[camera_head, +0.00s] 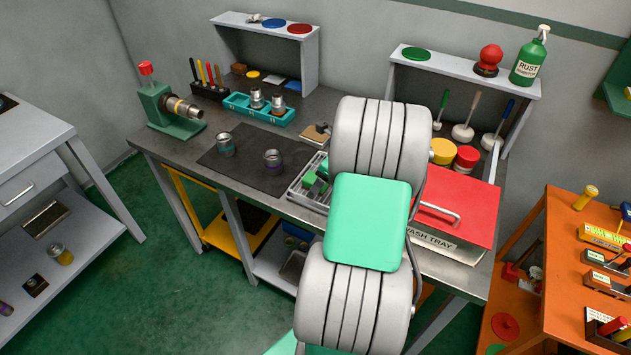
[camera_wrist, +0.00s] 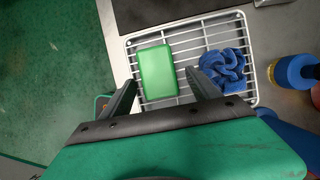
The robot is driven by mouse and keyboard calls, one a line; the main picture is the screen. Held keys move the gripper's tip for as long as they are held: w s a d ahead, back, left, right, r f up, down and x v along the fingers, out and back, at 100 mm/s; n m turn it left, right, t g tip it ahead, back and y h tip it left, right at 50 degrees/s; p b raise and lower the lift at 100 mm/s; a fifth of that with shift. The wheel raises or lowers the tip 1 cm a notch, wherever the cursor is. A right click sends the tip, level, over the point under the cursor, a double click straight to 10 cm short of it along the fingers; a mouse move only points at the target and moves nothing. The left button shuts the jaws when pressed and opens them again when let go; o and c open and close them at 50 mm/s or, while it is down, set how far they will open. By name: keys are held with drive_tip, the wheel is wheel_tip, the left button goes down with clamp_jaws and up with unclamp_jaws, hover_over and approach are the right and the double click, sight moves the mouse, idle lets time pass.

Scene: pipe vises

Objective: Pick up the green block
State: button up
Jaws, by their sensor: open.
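The green block (camera_wrist: 157,72) lies flat on the left part of a white wire rack (camera_wrist: 190,25) in the wrist view. A crumpled blue cloth (camera_wrist: 222,70) lies on the rack to its right. My gripper (camera_wrist: 161,78) is open and empty. Its two dark fingers are apart, with tips near the block's lower left corner and just right of its right edge. I cannot tell their height above the rack. In the head view the rack (camera_head: 296,192) shows left of my arm, with green shapes over it; I cannot tell block from gripper there. My arm hides its right side.
The red-lidded wash tray (camera_head: 462,205) stands right of my arm. A dark mat (camera_head: 245,160) with two metal cylinders lies left of the rack. A teal tray (camera_head: 262,112) and a green vise (camera_head: 165,112) stand farther back. A blue-and-yellow object (camera_wrist: 294,72) is right of the rack.

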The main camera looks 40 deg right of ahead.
drive_tip(key=shift+c, duration=0.4)
drive_tip(key=c, duration=1.4)
drive_tip(key=shift+r, duration=0.1)
drive_tip(key=shift+c, duration=0.2)
drive_tip(key=shift+r, duration=0.25)
drive_tip(key=r, duration=0.1)
drive_tip(key=r+b, duration=0.1)
drive_tip(key=r, duration=0.1)
drive_tip(key=shift+s+d, duration=0.1)
drive_tip(key=shift+s, duration=0.1)
drive_tip(key=s+a+r, duration=0.1)
drive_tip(key=s+r, duration=0.8)
drive_tip(key=s, duration=0.4)
drive_tip(key=shift+s+a, duration=0.3)
